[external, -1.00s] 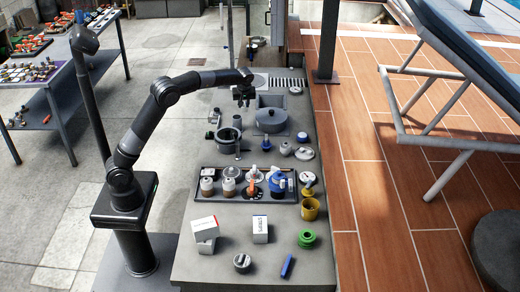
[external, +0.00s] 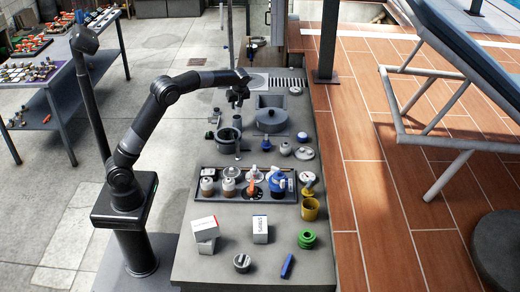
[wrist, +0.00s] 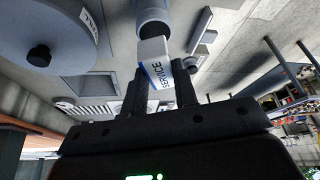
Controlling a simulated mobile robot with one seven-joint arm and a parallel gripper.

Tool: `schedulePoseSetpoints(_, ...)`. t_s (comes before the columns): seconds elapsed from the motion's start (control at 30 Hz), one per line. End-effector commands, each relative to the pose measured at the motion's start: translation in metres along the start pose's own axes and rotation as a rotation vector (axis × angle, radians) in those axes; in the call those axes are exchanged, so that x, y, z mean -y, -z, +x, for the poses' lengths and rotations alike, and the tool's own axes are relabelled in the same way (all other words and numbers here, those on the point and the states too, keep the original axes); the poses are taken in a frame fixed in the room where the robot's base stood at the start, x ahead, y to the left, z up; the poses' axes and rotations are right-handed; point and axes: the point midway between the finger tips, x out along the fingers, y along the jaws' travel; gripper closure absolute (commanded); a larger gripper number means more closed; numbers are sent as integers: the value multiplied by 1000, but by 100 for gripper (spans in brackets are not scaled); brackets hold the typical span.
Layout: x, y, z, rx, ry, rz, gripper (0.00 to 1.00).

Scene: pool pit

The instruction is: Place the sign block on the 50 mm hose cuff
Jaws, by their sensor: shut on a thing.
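The sign block (wrist: 157,62) is a small white block with a blue stripe and the word SERVICE. In the wrist view it sits between the fingers of my gripper (wrist: 160,88), which is shut on it. A grey cylinder (wrist: 153,14), which may be the hose cuff, shows just beyond the block; I cannot tell whether they touch. In the external view my gripper (external: 237,101) is above the far part of the counter, left of a grey lidded pot (external: 271,122). The block is too small to make out there.
A round dark pot (external: 228,137) stands near my gripper.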

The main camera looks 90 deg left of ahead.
Motion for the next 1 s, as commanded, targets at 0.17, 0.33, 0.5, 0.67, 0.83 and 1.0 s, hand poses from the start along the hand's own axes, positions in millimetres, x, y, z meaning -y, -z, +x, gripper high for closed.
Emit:
schedulePoseSetpoints(0.17, -1, 3, 10, 0, 1, 0, 96)
schedulePoseSetpoints(0.33, -1, -6, 32, 1, 2, 2, 96)
schedulePoseSetpoints(0.5, -2, -11, 43, -1, -1, 1, 96)
schedulePoseSetpoints(0.67, -2, -11, 43, 0, -1, 0, 96)
schedulePoseSetpoints(0.83, -2, -12, 46, 0, -1, 1, 71)
schedulePoseSetpoints(1.0, -2, -12, 45, 0, -1, 1, 57)
